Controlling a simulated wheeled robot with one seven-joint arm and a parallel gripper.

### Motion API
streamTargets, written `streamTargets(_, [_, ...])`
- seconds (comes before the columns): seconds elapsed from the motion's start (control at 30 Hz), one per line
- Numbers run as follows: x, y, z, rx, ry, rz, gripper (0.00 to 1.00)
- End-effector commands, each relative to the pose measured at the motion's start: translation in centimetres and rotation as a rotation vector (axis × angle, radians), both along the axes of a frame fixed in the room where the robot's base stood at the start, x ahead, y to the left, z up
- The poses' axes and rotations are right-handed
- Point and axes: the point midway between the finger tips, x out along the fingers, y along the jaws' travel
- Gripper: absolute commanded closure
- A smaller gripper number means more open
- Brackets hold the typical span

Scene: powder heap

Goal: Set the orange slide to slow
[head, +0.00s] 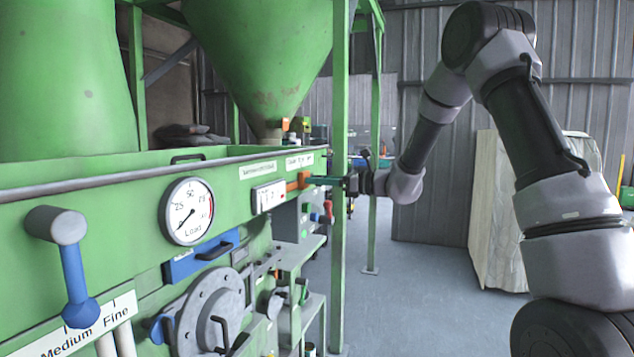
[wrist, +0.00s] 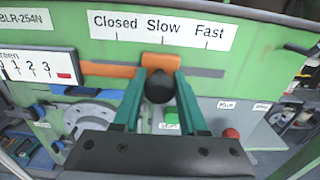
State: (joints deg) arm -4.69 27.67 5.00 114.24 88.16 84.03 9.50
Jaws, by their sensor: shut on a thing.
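The orange slide (wrist: 161,61) is in the wrist view, under a white label strip (wrist: 190,23) reading Closed, Slow and Fast. Its block lines up with the Slow tick. An orange strip runs left from it, and a grey slot runs right. My gripper (wrist: 160,74) is shut on the slide, with one teal finger at each side. A dark round knob shows between the fingers; I cannot tell how it joins the slide. In the head view my gripper (head: 313,180) reaches from the right to the orange slide (head: 298,182), at the panel's far end.
A green panel carries a round load gauge (head: 188,211), a blue-handled lever (head: 74,270) and a white numbered scale (head: 268,196). A green post (head: 339,240) stands close by my gripper. A red knob (wrist: 231,134) sits lower right in the wrist view. Open floor lies right of the post.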

Motion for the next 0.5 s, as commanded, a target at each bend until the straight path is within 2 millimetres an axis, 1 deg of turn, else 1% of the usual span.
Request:
streamTargets(0.03, [0.02,-0.07,-0.01,0.0,0.0,-0.001,0.51])
streamTargets(0.1, [0.01,-0.06,-0.01,0.0,0.0,-0.001,0.29])
streamTargets(0.4, [-0.04,-0.06,-0.01,0.0,0.0,0.0,0.29])
streamTargets(0.5, [-0.2,-0.63,-0.01,0.0,0.0,-0.002,0.29])
